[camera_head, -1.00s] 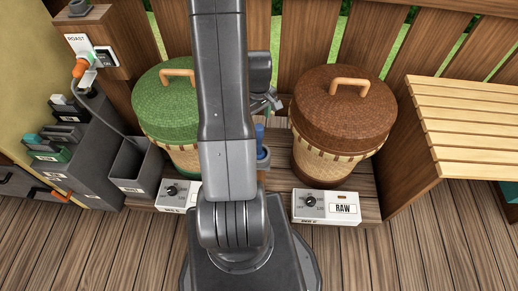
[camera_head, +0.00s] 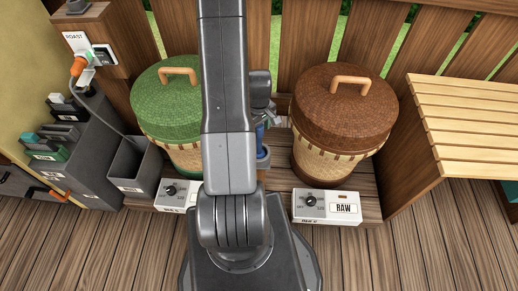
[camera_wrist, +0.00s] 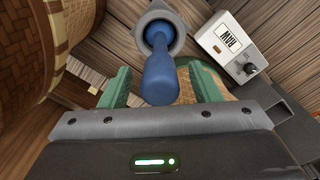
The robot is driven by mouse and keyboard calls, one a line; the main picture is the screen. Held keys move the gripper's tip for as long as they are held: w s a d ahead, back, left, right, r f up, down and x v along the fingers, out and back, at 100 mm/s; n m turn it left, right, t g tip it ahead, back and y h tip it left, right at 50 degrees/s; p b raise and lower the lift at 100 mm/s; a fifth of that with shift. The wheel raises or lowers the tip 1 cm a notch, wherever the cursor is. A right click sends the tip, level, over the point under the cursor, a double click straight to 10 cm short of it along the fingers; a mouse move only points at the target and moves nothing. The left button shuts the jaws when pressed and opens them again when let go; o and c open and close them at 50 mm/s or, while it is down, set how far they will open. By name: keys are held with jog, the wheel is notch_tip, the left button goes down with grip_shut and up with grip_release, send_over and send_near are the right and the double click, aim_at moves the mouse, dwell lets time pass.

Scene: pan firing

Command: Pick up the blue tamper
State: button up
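The blue tamper (camera_wrist: 161,72) stands in a grey round holder (camera_wrist: 178,24) in the wrist view. Its handle points toward my gripper. My gripper (camera_wrist: 160,88) is open, with one green finger on each side of the handle. I see gaps between the fingers and the handle. In the head view a bit of the blue tamper (camera_head: 260,134) shows just right of my arm, between the two baskets. My gripper is mostly hidden behind my arm in that view.
A green-lidded basket (camera_head: 167,97) stands left and a brown-lidded basket (camera_head: 340,108) right. White control boxes lie in front, one labelled RAW (camera_head: 327,207). A slatted wooden bench (camera_head: 465,120) is at right. A grey bin (camera_head: 134,167) and storage rack (camera_head: 75,150) stand at left.

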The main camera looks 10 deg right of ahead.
grip_shut()
jog(key=shift+r, duration=0.1)
notch_tip(320, 180, up, 10)
jog(key=shift+f+p, duration=0.1)
jog(key=shift+p, duration=0.65)
jog(key=c, duration=0.7)
grip_release()
jog(key=shift+c, duration=0.2)
grip_shut()
